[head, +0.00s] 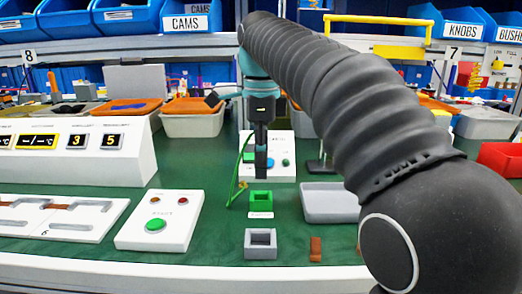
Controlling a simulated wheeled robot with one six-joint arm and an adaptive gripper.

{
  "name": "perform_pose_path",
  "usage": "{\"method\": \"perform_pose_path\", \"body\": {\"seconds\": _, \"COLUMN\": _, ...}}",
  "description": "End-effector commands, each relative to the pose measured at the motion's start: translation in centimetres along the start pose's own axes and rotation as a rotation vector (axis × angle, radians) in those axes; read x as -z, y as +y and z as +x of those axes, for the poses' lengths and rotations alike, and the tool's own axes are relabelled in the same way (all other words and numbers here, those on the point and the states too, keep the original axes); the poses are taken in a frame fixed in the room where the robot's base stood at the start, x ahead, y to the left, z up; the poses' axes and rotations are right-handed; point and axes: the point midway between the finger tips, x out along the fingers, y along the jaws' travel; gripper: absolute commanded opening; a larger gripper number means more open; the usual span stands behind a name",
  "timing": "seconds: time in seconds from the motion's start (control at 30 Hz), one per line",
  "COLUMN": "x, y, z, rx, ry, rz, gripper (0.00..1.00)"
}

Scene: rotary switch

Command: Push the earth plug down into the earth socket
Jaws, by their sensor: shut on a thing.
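The earth socket (261,198) is a small green open-topped box on the green bench top, with a white label in front of it. My gripper (261,168) points straight down above the socket. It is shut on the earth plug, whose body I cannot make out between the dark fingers. A thin green-and-yellow cable (236,186) rises beside the left side of the gripper and loops down to the bench left of the socket. A gap seems to show between the fingertips and the socket; its exact height I cannot tell.
A grey open box (260,243) stands in front of the socket. A white box with a green button (158,220) is at left, a grey tray (330,202) at right. A white panel (285,150) stands behind the gripper. A brown piece (315,249) lies near the front edge.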

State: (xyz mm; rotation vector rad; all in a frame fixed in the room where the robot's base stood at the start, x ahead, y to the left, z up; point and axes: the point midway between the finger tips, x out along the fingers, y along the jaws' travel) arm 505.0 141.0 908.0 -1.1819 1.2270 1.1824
Motion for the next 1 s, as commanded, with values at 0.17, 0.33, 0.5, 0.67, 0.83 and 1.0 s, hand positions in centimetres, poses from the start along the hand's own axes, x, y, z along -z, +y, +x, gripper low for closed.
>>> {"method": "perform_pose_path", "body": {"seconds": 0.17, "x": 0.0, "y": 0.0, "z": 1.9, "rx": 0.000, "ry": 0.000, "rz": 0.000, "gripper": 0.00}}
{"method": "perform_pose_path", "body": {"seconds": 0.33, "x": 0.0, "y": 0.0, "z": 3.0, "rx": 0.000, "ry": 0.000, "rz": 0.000, "gripper": 0.00}}
{"method": "perform_pose_path", "body": {"seconds": 0.5, "x": 0.0, "y": 0.0, "z": 3.4, "rx": 0.001, "ry": 0.000, "rz": 0.000, "gripper": 0.00}}
{"method": "perform_pose_path", "body": {"seconds": 0.67, "x": 0.0, "y": 0.0, "z": 3.4, "rx": 0.001, "ry": 0.000, "rz": 0.000, "gripper": 0.00}}
{"method": "perform_pose_path", "body": {"seconds": 0.83, "x": 0.0, "y": 0.0, "z": 3.4, "rx": 0.001, "ry": 0.000, "rz": 0.000, "gripper": 0.00}}
{"method": "perform_pose_path", "body": {"seconds": 1.0, "x": 0.0, "y": 0.0, "z": 3.4, "rx": 0.001, "ry": 0.000, "rz": 0.000, "gripper": 0.00}}
